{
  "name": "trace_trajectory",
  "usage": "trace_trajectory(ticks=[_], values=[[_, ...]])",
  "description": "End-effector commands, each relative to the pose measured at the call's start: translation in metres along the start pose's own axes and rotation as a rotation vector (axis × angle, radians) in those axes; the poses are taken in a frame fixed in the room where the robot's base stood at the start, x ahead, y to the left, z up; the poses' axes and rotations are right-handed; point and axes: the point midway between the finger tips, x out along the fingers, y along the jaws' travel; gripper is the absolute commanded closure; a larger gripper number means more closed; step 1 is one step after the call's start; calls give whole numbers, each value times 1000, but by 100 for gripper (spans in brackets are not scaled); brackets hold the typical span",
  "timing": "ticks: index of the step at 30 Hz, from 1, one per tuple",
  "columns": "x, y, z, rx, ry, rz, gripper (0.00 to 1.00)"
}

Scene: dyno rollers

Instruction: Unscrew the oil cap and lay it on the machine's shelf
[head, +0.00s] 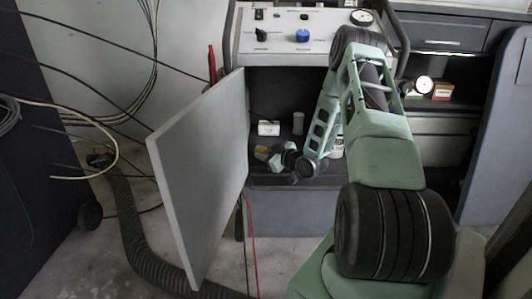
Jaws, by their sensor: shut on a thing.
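My gripper (263,154) is inside the open machine cabinet, low at its left, at the end of my green arm reaching in from the right. It is shut on a small yellow piece (261,149) that looks like the oil cap. The piece is small and partly covered by the gripper, so I cannot tell whether it still sits on its filler neck.
The grey cabinet door (200,180) stands open close to the left of my gripper. A control panel (290,35) with black and blue knobs is above the opening. A red cable (250,235) hangs below, and a black hose (135,235) lies on the floor at left.

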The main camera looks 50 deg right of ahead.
Motion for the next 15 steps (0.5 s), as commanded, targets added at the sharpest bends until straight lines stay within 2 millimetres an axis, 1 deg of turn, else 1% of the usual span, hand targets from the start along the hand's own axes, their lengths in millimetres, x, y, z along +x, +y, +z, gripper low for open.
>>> trace_trajectory(ticks=[7, 8, 9, 10, 15], values=[[0, 0, 0, 0, 0, 0, 94], [0, 0, 0, 0, 0, 0, 61], [0, 0, 0, 0, 0, 0, 50], [0, 0, 0, 0, 0, 0, 42], [0, 0, 0, 0, 0, 0, 41]])
